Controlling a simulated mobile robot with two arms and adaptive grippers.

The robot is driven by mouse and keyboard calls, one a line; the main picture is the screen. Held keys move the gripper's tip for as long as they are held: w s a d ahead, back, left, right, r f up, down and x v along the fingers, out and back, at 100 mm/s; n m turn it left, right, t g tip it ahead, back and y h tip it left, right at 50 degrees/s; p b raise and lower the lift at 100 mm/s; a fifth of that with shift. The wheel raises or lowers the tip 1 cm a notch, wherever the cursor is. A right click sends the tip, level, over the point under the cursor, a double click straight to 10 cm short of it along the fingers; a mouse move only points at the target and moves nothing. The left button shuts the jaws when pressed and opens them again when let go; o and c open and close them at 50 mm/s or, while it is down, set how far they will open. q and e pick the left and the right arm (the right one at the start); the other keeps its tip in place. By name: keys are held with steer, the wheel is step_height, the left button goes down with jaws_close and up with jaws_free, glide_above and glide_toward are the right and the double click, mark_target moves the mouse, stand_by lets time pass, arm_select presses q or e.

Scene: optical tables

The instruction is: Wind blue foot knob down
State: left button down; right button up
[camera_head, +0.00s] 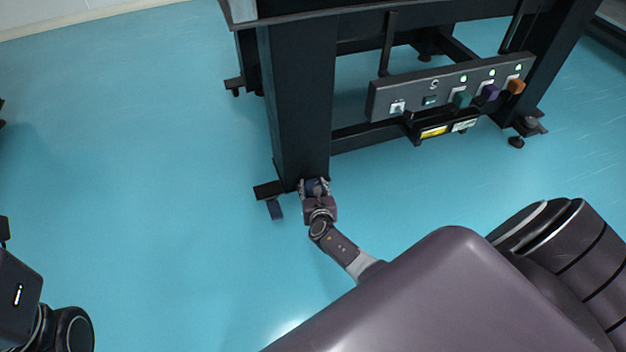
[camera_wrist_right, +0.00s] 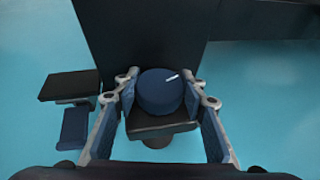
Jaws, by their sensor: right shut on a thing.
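The blue foot knob (camera_wrist_right: 160,92) is a round dark blue disc with a white line on its top, at the base of a black table leg (camera_head: 302,110). In the right wrist view the line points to the upper right. My right gripper (camera_wrist_right: 160,100) is shut on the knob, with one finger on each side. In the head view the right gripper (camera_head: 315,187) is at the foot of the leg and hides most of the knob. My left arm shows at the lower left edge of the head view, and its fingers are not seen.
A black foot plate with a blue pedal-like block (camera_head: 275,208) sits just left of the leg. A control panel (camera_head: 450,87) with green lights and coloured knobs hangs under the table.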

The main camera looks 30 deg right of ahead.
stand_by(0.4)
steer(key=o, duration=0.9)
steer(key=shift+s+a, duration=0.1)
steer(key=shift+s, duration=0.05)
steer(key=shift+s+a, duration=0.15)
steer(key=shift+s, duration=0.1)
steer(key=v, duration=1.1)
steer(key=shift+r, duration=0.1)
